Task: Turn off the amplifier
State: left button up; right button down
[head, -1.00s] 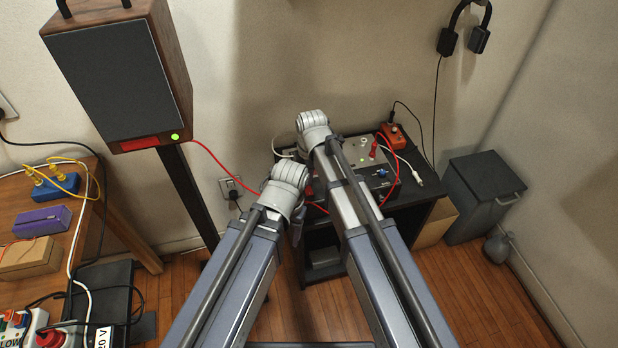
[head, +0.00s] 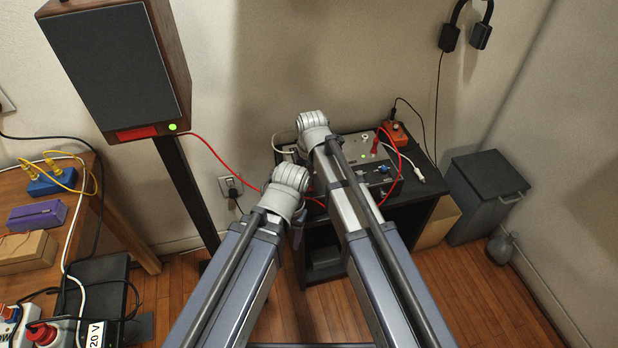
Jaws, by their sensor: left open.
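The amplifier (head: 358,150) is a box with a grey top and dark front on a black stand.
A black stand (head: 322,262) carries the amplifier. A speaker (head: 115,62) with a green light stands on a pole at left. An orange pedal (head: 396,134), a white plug and cables lie around the amplifier. A grey bin (head: 487,190) stands at right. A cluttered desk is at left.

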aim_at(310, 187)
jog(key=shift+w+a+f, duration=0.1)
jog(key=shift+a+f, duration=0.05)
jog(key=shift+f, duration=0.15)
dwell(0.4)
jog(key=shift+s, duration=1)
jog(key=shift+w+r+p, duration=0.2)
jog(key=shift+r+p, duration=0.6)
jog(key=shift+p, duration=0.2)
notch_tip(310, 187, up, 13)
jog(key=p, duration=1.3)
jog(key=shift+d, duration=0.3)
